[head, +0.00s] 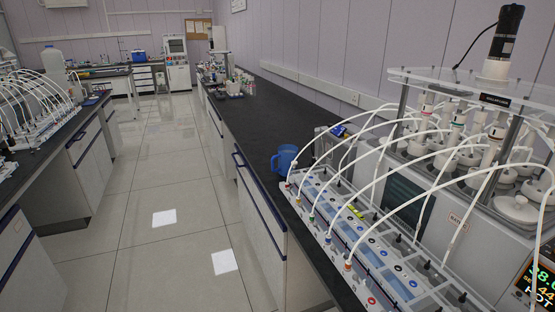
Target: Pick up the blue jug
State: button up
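The blue jug (286,159) stands upright on the black bench top at the middle of the head view. My gripper is not in view.
The tubing manifold (385,255) and the reactor unit (470,180) fill the bench on the right, with white tubes arching over.

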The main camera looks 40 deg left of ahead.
aim_at(286, 154)
jog(key=i+j, duration=0.1)
jog(key=j, duration=0.35)
jog(key=i+j, duration=0.15)
jog(key=j, duration=0.25)
jog(key=i+j+z, duration=0.1)
jog(key=j, duration=0.35)
jog(key=i+j, duration=0.15)
jog(key=j, duration=0.25)
jog(key=i+j, duration=0.1)
jog(key=j, duration=0.35)
jog(key=i+j, duration=0.1)
jog(key=j, duration=0.35)
jog(key=z, duration=0.05)
